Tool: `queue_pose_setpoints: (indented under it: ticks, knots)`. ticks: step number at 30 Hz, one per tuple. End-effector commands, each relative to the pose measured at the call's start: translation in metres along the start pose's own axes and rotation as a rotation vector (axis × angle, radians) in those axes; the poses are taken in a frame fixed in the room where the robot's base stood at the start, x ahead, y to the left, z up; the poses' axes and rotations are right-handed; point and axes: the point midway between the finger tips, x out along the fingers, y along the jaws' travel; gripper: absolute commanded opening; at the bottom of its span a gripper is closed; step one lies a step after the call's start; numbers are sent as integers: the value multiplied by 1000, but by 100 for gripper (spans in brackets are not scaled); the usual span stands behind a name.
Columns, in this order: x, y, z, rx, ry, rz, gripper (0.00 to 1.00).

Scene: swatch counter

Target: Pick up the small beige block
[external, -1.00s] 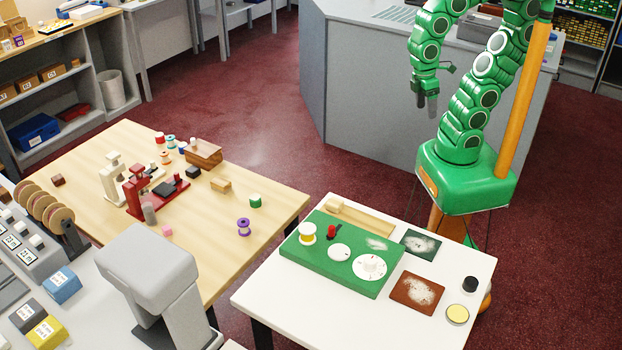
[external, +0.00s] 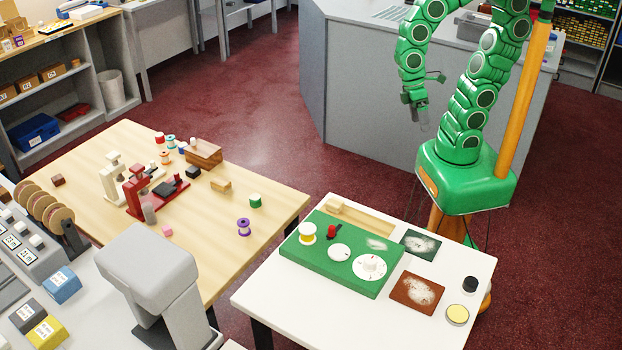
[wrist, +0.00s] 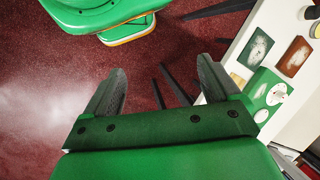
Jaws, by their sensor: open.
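Another small tan block (external: 221,185) lies on the wooden table to the left. I cannot tell which of them the task names. My gripper (external: 420,117) hangs over the red floor by the grey counter, away from both tables. In the wrist view my gripper (wrist: 160,85) has its fingers wide apart with only floor and table legs between them. Neither block can be made out in that view.
The white table (external: 262,300) also holds a green patch (external: 420,244), a brown patch (external: 417,291), a black cylinder (external: 470,284) and a yellow-topped tin (external: 458,314). The wooden table (external: 275,200) carries spools and a red press (external: 140,192). A grey counter (external: 380,120) stands behind my gripper.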

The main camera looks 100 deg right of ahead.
Motion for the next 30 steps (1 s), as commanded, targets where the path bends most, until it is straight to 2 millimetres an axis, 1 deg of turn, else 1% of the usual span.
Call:
queue_pose_setpoints:
  ticks: [1, 6, 15, 21, 25, 30]
  knots:
    - [5, -9, -6, 19, -18, -41, 90]
    - [17, -38, -26, 95, -65, -179, 90]
    - [30, -81, -69, 274, -140, -412, 90]
    - [35, -100, -103, 422, -188, -556, 90]
    - [39, -108, -127, 529, -221, -644, 90]
    - [44, -112, -160, 683, -263, -750, 90]
